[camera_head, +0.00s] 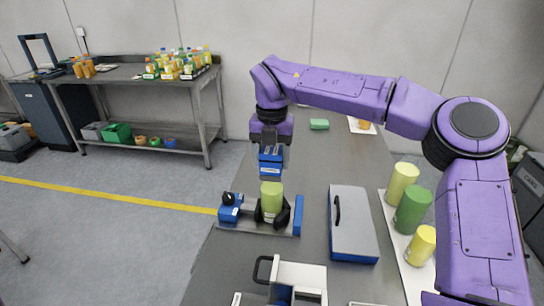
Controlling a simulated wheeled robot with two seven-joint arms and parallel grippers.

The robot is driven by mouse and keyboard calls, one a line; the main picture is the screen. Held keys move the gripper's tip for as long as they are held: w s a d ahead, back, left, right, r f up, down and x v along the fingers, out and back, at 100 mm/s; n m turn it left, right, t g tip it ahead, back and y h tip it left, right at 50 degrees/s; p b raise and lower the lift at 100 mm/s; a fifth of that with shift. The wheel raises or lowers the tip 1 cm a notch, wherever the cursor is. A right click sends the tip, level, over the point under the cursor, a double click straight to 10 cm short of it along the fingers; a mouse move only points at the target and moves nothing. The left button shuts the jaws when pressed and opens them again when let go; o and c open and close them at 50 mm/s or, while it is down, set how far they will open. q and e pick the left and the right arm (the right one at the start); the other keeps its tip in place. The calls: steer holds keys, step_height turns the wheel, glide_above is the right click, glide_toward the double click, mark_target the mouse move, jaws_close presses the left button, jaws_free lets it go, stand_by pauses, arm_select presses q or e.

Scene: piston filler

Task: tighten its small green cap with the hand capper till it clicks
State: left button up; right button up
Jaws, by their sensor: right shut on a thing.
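A light green bottle (271,198) stands upright between dark jaws in a blue clamp fixture (231,209) on the grey bench. My right gripper (270,147) points straight down above the bottle. It is shut on the blue hand capper (271,164), which is upright over the bottle's top. The capper's lower end is at or just above the bottle's top; I cannot tell whether they touch. The small green cap is not visible; the capper hides that spot. My left gripper is not in view.
Right of the fixture lies a grey-and-blue case (352,220) with a black handle. Yellow and green containers (413,209) stand on a white mat at right. A white machine (298,277) is at the front. A green block (319,124) lies farther back. Bench between is clear.

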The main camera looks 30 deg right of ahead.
steer(key=shift+f+m+b, duration=0.1)
steer(key=shift+m+b, duration=0.2)
steer(key=shift+b, duration=0.15)
steer(key=shift+m+b, duration=2.5)
steer(key=shift+m, duration=0.5)
steer(key=shift+r+p, duration=2.65)
steer(key=shift+r, duration=0.6)
steer(key=shift+f, duration=0.1)
